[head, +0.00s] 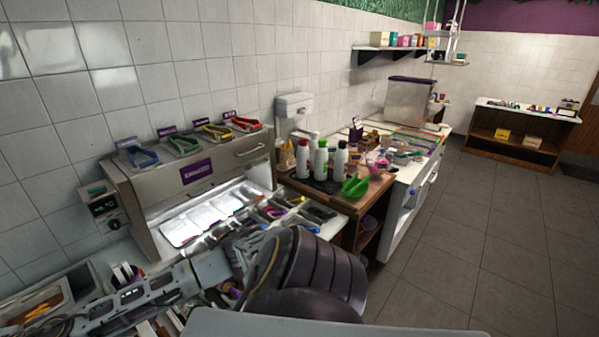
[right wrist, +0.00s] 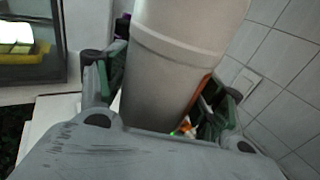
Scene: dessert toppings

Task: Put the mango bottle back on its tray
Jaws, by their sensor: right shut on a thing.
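In the right wrist view a large pale, whitish bottle (right wrist: 188,40) with a raised ring around it stands tilted between the fingers of my right gripper (right wrist: 165,88). The gripper is shut on it; no label is readable, so its flavour cannot be told. In the head view three white bottles stand on a dark tray (head: 325,186) on the wooden counter: one with a red cap (head: 303,161), one with a green cap (head: 322,162) and one with a dark cap (head: 341,163). The right gripper and held bottle are not visible there.
A green scoop (head: 355,187) lies at the front right of the dark tray. A steel station (head: 195,180) with coloured tongs on top stands left. Topping containers (head: 270,211) sit in front of it. The grey floor (head: 490,250) on the right is clear.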

